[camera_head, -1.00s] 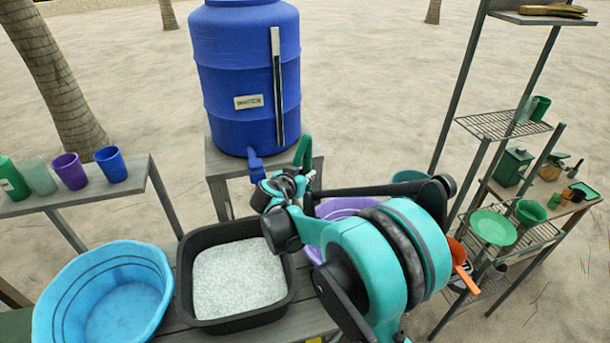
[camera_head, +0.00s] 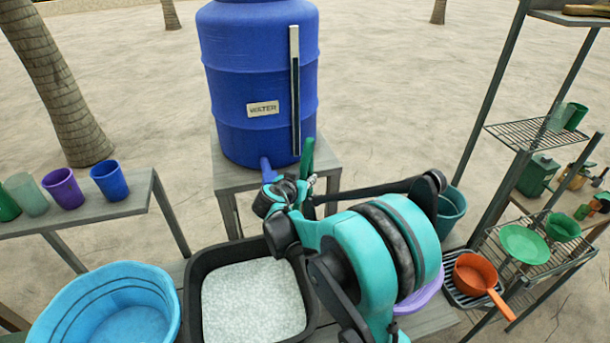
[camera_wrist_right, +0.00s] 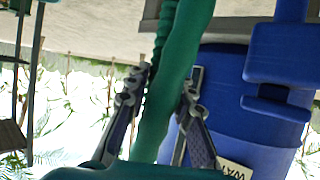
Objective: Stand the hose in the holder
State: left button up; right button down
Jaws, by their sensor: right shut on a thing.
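The green hose (camera_head: 307,158) stands roughly upright in front of the blue water tank (camera_head: 258,85), beside its blue spout (camera_head: 267,170). My right gripper (camera_head: 305,186) is shut on the hose. In the right wrist view the hose (camera_wrist_right: 180,45) runs between the two fingers of the right gripper (camera_wrist_right: 165,75), with the blue tank (camera_wrist_right: 225,110) close behind. A pale and dark upright strip (camera_head: 295,90) is on the tank's front; I cannot tell whether it is the holder. The hose's lower part is hidden by my right arm. My left gripper is out of view.
A black tub of pale grains (camera_head: 190,300) and a light-blue basin (camera_head: 60,320) stand in front. A purple basin (camera_head: 428,292) is mostly behind my arm. Cups stand on the left table (camera_head: 130,203). The right rack (camera_head: 520,133) holds dishes, near an orange pan (camera_head: 474,272).

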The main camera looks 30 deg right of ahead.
notch_tip(320, 180, down, 17)
jog(key=b, duration=1.2)
jog(key=shift+w+b, duration=0.2)
jog(key=shift+b, duration=0.2)
jog(key=shift+c, duration=2.1)
grip_release()
jog(key=r+p+v, duration=0.1)
jog(key=p+v, duration=0.3)
jog(key=v, duration=0.6)
jog(key=shift+w+d+r, duration=0.3)
jog(key=shift+d, duration=0.05)
